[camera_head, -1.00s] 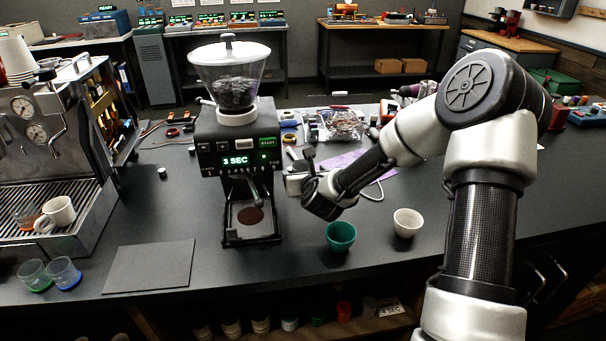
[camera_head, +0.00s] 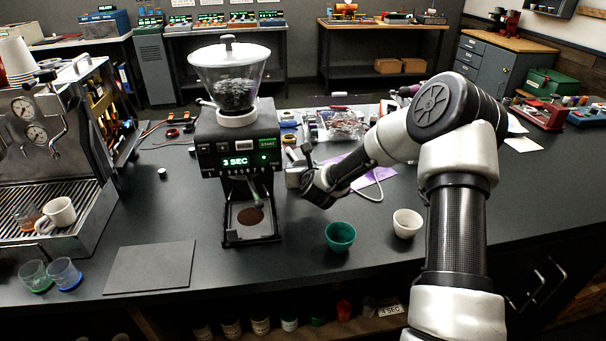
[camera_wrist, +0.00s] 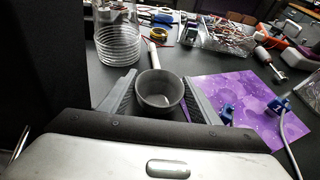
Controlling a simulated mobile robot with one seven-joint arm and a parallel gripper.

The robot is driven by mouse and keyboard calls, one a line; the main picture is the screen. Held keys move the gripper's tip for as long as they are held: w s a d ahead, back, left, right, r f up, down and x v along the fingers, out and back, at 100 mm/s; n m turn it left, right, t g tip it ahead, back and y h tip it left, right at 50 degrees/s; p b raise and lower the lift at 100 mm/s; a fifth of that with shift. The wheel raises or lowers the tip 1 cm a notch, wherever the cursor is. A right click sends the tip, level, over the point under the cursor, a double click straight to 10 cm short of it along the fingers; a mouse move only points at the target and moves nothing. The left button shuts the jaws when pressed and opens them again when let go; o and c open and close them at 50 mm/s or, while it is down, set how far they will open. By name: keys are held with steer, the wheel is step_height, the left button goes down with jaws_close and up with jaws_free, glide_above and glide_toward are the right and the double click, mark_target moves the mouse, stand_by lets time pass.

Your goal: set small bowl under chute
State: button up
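A small dark grey bowl (camera_wrist: 160,90) is upright between the two fingers of my gripper (camera_wrist: 160,98) in the wrist view. The fingers press against its sides; it looks empty. In the head view my gripper (camera_head: 322,190) is just right of the grinder (camera_head: 237,140), above the counter, and the bowl is hard to make out against it. The grinder's chute (camera_head: 256,192) slants down below the panel reading 3 SEC. Under it is a tray (camera_head: 237,233) with a round patch of brown grounds (camera_head: 250,216) and no bowl on it.
A teal cup (camera_head: 340,236) and a white cup (camera_head: 407,223) stand on the counter right of the grinder. A purple sheet (camera_wrist: 240,105), cables and parts lie behind my gripper. A dark mat (camera_head: 150,267) lies front left, near the espresso machine (camera_head: 75,215).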

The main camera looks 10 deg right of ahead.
steer(key=c, duration=0.7)
steer(key=shift+r, duration=0.1)
